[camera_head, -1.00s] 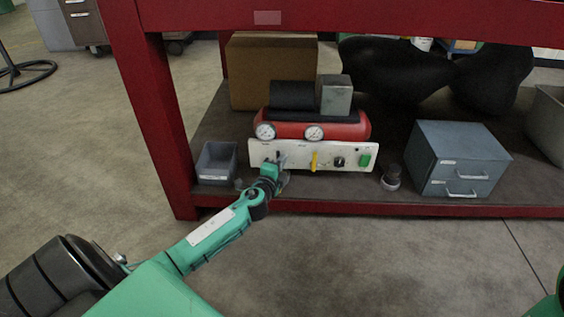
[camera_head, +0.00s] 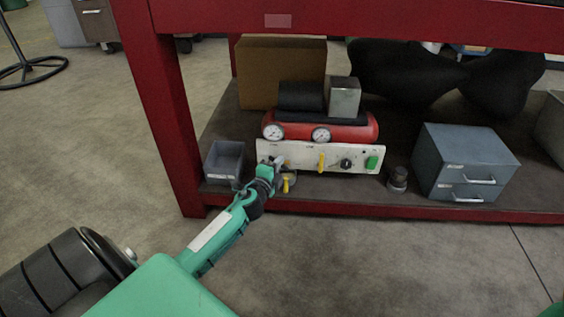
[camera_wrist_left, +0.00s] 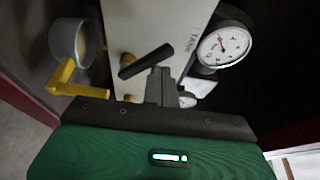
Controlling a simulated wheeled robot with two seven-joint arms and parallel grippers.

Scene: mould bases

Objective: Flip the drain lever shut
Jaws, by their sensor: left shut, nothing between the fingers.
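The red compressor (camera_head: 340,131) stands on the low shelf with a white control panel (camera_head: 300,155) on its front. A yellow lever (camera_head: 286,184) sits by a round metal fitting below the panel's left end; in the left wrist view the yellow lever (camera_wrist_left: 60,80) is bent and beside the round fitting (camera_wrist_left: 76,42). A black lever (camera_wrist_left: 146,61) is on the panel by the word TANK. I cannot read which lever is labelled drain. My left gripper (camera_wrist_left: 160,78) is shut and empty, close to the black lever; whether they touch is unclear. My right gripper is out of view.
Another yellow lever (camera_head: 321,162), a black knob (camera_head: 346,163) and a green switch (camera_head: 372,163) are further right on the panel. A grey bin (camera_head: 224,162) stands left, a blue-grey drawer box (camera_head: 465,160) right. The red shelf edge (camera_head: 400,208) runs in front.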

